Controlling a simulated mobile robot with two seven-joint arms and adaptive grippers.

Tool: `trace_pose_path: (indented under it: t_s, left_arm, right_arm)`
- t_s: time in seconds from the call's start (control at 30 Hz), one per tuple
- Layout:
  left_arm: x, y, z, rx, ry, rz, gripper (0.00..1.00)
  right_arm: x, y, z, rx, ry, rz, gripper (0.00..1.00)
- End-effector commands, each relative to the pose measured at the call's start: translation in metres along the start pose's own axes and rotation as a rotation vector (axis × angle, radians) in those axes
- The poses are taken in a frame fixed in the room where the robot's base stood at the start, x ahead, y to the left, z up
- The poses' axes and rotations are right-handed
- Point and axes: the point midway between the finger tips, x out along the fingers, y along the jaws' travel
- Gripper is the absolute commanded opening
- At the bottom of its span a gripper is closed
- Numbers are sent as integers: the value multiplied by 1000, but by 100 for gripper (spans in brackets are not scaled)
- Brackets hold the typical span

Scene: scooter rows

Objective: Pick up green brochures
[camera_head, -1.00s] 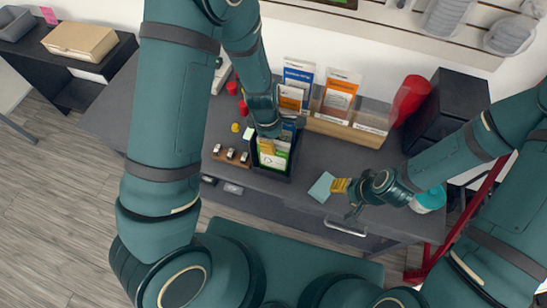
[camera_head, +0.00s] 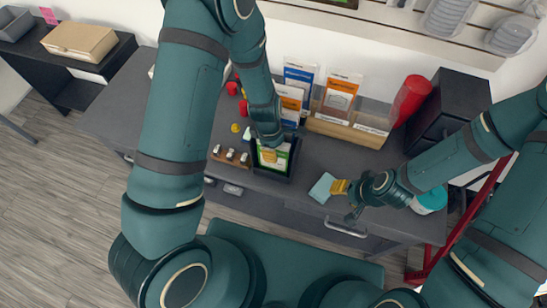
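The green brochures (camera_head: 279,162) stand in a black open-topped holder (camera_head: 270,175) on the dark counter; a green and white front shows, partly covered by my gripper. My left gripper (camera_head: 268,155) reaches down into the holder from above, with yellow fingertips right at the brochures. Whether its fingers are closed on them I cannot tell. My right gripper (camera_head: 340,187) is low over the counter to the right, its yellow fingertips beside a light blue sheet (camera_head: 321,188). Its opening is not clear.
A wooden rack with blue and orange leaflets (camera_head: 340,95) stands behind the holder. A red cup (camera_head: 410,101) and black cabinet (camera_head: 445,110) are at the right. Small figures on a wooden strip (camera_head: 231,157) lie left of the holder. Counter between holder and blue sheet is clear.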

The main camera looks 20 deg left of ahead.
Motion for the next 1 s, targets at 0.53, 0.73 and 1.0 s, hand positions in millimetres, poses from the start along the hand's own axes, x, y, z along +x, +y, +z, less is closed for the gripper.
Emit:
trace_pose_path:
  t_s: [0.53, 0.73, 1.0]
  left_arm:
    - [2, 0, 0, -1, 0, 0, 0]
    - [2, 0, 0, -1, 0, 0, 0]
    - [2, 0, 0, 0, 0, -1, 0]
  right_arm:
    - [1, 0, 0, 0, 0, 0, 49]
    - [1, 0, 0, 0, 0, 0, 49]
    - [1, 0, 0, 0, 0, 0, 49]
